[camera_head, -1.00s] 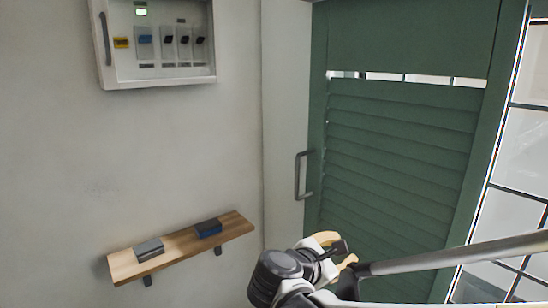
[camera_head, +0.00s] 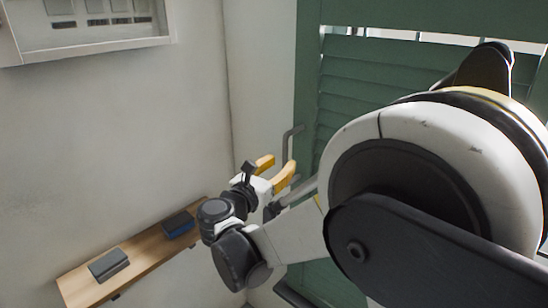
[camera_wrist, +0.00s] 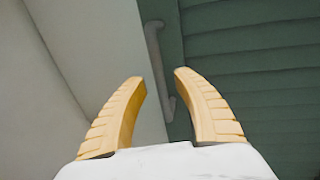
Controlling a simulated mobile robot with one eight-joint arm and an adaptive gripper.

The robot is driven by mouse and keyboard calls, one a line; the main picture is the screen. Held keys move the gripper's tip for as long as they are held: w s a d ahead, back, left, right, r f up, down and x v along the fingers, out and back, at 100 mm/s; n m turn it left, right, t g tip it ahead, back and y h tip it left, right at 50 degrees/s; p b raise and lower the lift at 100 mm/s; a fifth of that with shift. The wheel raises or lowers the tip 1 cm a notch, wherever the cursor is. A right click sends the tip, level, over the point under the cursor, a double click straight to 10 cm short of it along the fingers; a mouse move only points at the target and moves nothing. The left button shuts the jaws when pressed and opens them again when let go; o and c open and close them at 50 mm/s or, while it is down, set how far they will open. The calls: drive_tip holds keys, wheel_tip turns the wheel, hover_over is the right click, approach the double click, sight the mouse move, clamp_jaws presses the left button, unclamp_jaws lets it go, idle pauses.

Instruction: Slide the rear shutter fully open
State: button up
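The green louvred shutter (camera_head: 345,105) fills the right half of the head view, partly hidden by my arm. Its grey bar handle (camera_head: 287,146) stands upright near its left edge, with its lower part hidden behind my gripper. My gripper (camera_head: 277,167) has two yellow fingers spread apart, with nothing between them, in front of the handle. In the wrist view the handle (camera_wrist: 158,65) shows beyond the gap between the open fingertips (camera_wrist: 157,77), and no contact is visible. The shutter's slats (camera_wrist: 250,65) fill the right side there.
A wooden shelf (camera_head: 80,286) on the left wall carries a grey block (camera_head: 108,264) and a blue-and-black block (camera_head: 179,224), close to my wrist. An electrical box (camera_head: 95,45) hangs above. The pale wall between them is bare.

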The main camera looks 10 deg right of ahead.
sight(284, 160)
drive_tip(key=shift+x, duration=1.65)
clamp_jaws()
